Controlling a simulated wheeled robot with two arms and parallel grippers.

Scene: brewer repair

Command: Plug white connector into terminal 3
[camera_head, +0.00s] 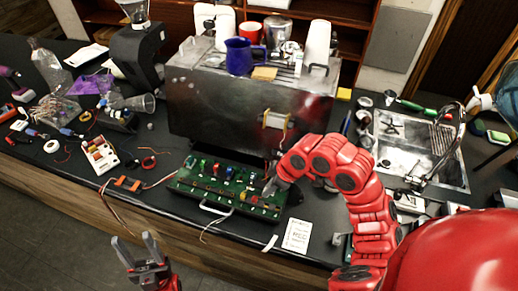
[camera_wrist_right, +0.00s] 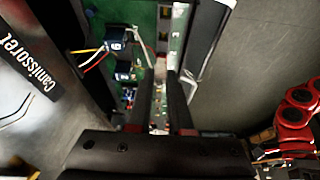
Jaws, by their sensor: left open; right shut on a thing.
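The green terminal board (camera_head: 185,185) lies on the dark counter in front of the metal machine, with a row of coloured terminals and connectors on it. My right gripper (camera_head: 270,189) reaches down over the right part of the board. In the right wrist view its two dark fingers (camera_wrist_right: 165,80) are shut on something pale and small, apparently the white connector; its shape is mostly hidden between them. Dark blue connectors (camera_wrist_right: 116,39) with wires sit on the board to the left of the fingers. My left gripper (camera_head: 143,252) is open and empty, in front of the counter edge.
The metal brewer (camera_head: 225,110) stands behind the board, with a blue pitcher (camera_head: 239,56) on top. A white label card (camera_head: 297,235) lies right of the board. Loose wires, orange parts (camera_head: 127,184) and a white block (camera_head: 100,154) lie left. A sink (camera_head: 405,150) is right.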

